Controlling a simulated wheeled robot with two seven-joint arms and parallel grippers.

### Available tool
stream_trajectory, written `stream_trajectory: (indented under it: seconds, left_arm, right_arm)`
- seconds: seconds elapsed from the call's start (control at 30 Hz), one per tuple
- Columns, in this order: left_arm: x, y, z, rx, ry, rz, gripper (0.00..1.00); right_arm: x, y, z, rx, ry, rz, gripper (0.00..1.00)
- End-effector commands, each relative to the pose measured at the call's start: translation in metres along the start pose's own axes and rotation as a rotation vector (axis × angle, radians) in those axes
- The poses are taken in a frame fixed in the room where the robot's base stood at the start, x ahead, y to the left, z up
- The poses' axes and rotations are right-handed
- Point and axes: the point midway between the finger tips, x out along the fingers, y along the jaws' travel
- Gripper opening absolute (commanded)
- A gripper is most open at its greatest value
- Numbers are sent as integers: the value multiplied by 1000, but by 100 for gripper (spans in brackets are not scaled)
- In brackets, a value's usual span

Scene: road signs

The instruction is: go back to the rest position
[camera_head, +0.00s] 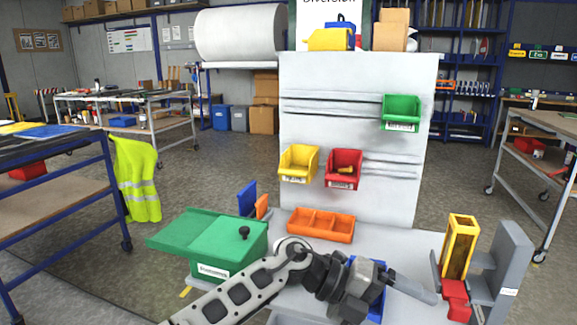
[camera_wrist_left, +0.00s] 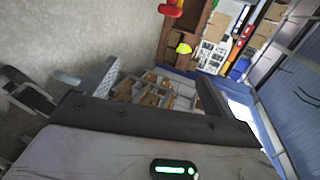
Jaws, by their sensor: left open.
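My left arm comes in from the lower left of the head view and reaches across the front of the grey worktable. Its left gripper (camera_head: 402,284) is over the table's right half, in front of a blue bin (camera_head: 376,308) that it partly hides. In the left wrist view the fingers (camera_wrist_left: 150,88) stand apart, with nothing seen held between them. That view is tilted and shows a brown shelf unit and a blue wall beyond. My right gripper is not in view.
A green lidded box (camera_head: 215,248) stands left of the arm, an orange tray (camera_head: 320,225) behind it. A grey fixture (camera_head: 508,262), a yellow holder (camera_head: 460,245) and a red part (camera_head: 456,300) are at the right. Yellow (camera_head: 298,163), red (camera_head: 343,168) and green (camera_head: 402,112) bins hang behind.

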Motion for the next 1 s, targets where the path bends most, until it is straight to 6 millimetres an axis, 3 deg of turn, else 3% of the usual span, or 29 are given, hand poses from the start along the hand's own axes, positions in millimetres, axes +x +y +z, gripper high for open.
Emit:
stream_trajectory:
  seconds: [0.03, 0.1, 0.23, 0.37, 0.43, 0.57, 0.7, 0.8, 0.9, 1.0]
  left_arm:
    - [7, -5, -9, -72, -54, -177, 90]
    - [2, -14, -10, -180, -158, -398, 90]
    - [-33, -4, -8, -435, -391, -742, 90]
    - [-83, 47, -14, -749, -655, -988, 90]
    - [-109, 88, -28, -936, -801, -1079, 90]
    - [-145, 168, -75, -1284, -1043, -1166, 90]
    - [-163, 237, -144, -1622, -1239, -1165, 90]
    - [-167, 267, -190, -1813, -1328, -1130, 90]
    - [-168, 282, -224, -1945, -1378, -1094, 90]
    - [-168, 289, -242, -2014, -1401, -1071, 90]
  right_arm:
    - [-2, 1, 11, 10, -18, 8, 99]
    - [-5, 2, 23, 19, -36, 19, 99]
    - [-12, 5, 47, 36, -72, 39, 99]
    - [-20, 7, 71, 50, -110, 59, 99]
    - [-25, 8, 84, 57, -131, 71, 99]
    - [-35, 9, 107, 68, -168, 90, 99]
    - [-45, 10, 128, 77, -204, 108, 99]
    - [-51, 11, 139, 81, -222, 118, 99]
    - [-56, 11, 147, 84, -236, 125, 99]
    - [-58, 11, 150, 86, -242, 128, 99]
